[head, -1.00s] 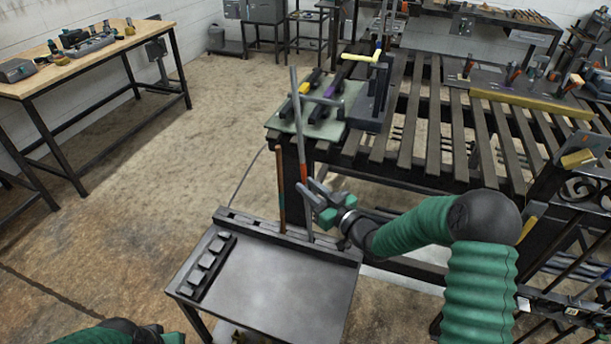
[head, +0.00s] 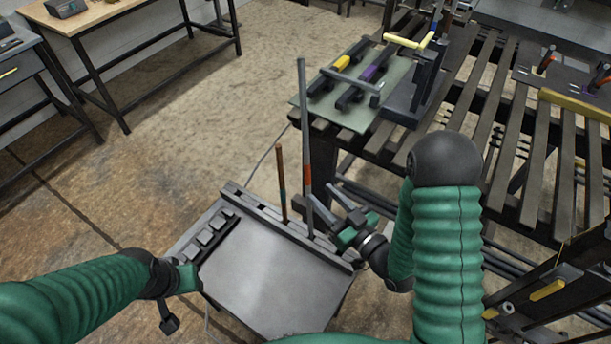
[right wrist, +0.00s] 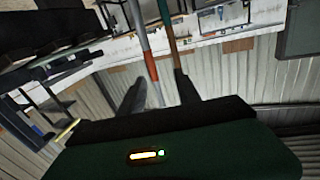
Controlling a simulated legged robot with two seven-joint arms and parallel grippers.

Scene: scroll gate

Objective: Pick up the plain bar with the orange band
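The plain bar with the orange band (head: 305,130) is long, grey and upright in the slotted rail at the cart's back edge. In the right wrist view the banded bar (right wrist: 147,55) runs down towards the gap between my fingers. My right gripper (head: 332,194) is open and empty, just right of the bar in the head view; I cannot tell whether it touches. In the right wrist view the open fingers (right wrist: 157,92) show from behind. My left gripper (head: 172,302) is at the cart's left side, its finger opening unclear.
A thinner brown bar with a green lower part (head: 282,180) stands left of the banded bar, close by. The cart top (head: 270,270) is clear beside a notched black block (head: 212,240).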

